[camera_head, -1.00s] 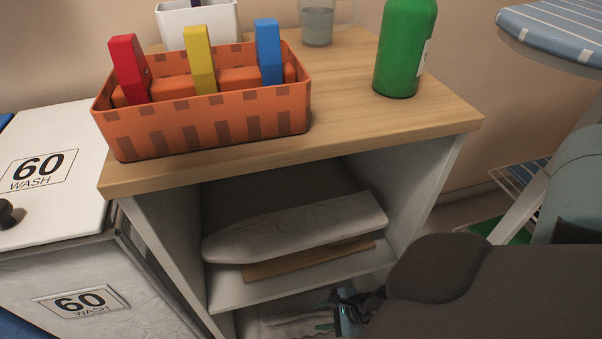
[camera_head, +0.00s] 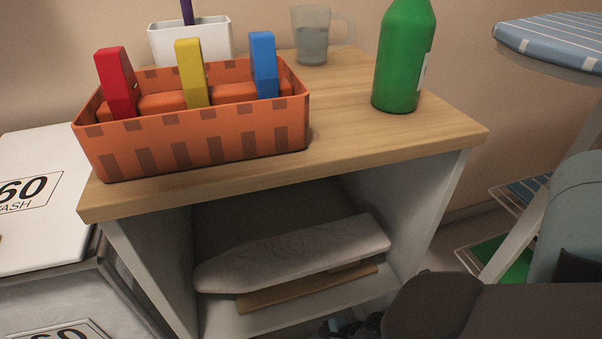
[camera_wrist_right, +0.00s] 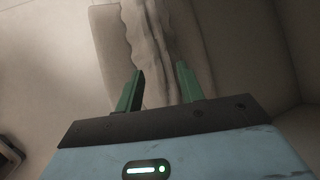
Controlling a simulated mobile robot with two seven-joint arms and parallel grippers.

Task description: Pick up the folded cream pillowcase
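The wrist view shows a pale, wavy layered cloth (camera_wrist_right: 150,40), which looks like the folded pillowcase; its cream colour is hard to tell in the dim light. It lies on or against a flat pale surface. My right gripper (camera_wrist_right: 158,88) has its two green fingers apart, with the near end of the cloth between them; I cannot tell whether they touch it. In the head view my right gripper (camera_head: 350,326) is at the bottom edge, mostly cut off, below the cabinet's shelf. The pillowcase does not show there. My left gripper is not in view.
A pale sleeve board (camera_head: 295,255) with a wooden base (camera_head: 300,290) lies on the shelf above my right gripper. The cabinet top (camera_head: 345,150) holds an orange basket (camera_head: 200,145), green bottle (camera_head: 402,60), mug (camera_head: 312,40) and white container (camera_head: 190,40). Cabinet side walls bound the opening.

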